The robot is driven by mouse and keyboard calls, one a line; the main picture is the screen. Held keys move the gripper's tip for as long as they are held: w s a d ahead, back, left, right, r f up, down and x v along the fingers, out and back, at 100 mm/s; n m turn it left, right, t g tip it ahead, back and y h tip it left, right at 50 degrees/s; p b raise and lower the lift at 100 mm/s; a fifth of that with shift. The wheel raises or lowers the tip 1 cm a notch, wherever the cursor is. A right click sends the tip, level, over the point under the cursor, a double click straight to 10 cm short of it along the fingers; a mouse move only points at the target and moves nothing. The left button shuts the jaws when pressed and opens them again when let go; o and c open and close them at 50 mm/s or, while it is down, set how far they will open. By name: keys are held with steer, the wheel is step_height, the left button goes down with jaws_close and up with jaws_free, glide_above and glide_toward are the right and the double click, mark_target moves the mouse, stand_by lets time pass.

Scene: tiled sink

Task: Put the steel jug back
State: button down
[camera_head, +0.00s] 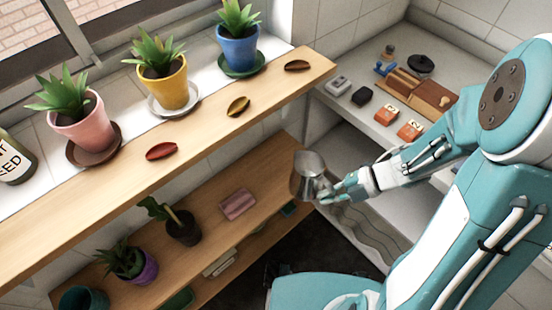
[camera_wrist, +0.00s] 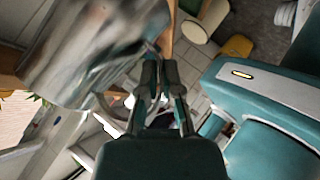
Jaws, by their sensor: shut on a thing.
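The steel jug (camera_head: 308,172) is a shiny metal vessel near the middle of the head view, beside the right end of the wooden shelves. My gripper (camera_head: 335,190) is shut on it from the right and holds it in the air. In the wrist view the jug (camera_wrist: 85,50) fills the upper left, large and tilted. The fingers of my gripper (camera_wrist: 160,95) close at its handle side. Part of the handle is hidden by the fingers. I cannot tell whether anything is inside the jug.
The lower shelf (camera_head: 215,215) holds a dark pot, a purple pot and a pink block (camera_head: 237,204). A grey counter (camera_head: 345,110) at right carries orange blocks and a wooden box.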

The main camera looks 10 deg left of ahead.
steer(key=shift+w+a, duration=0.15)
steer(key=shift+w, duration=0.2)
steer(key=w+a+f, duration=0.1)
steer(key=w+a, duration=0.1)
steer(key=w+a+f, duration=0.3)
steer(key=w+a, duration=0.1)
steer(key=shift+w+a+f, duration=0.15)
steer(key=shift+a, duration=0.05)
steer(key=w+f, duration=0.1)
steer(key=a+f, duration=0.1)
steer(key=f, duration=0.1)
steer(key=w+a+f, duration=0.1)
steer(key=shift+w+a+f, duration=0.25)
steer(key=shift+w, duration=0.1)
steer(key=shift+w+a+f, duration=0.25)
steer(key=shift+w+f, duration=0.05)
steer(key=shift+f, duration=0.2)
step_height(320, 180, down, 3)
steer(key=shift+w+f, duration=0.1)
steer(key=shift+f, duration=0.05)
steer(key=c, duration=0.8)
jaws_free()
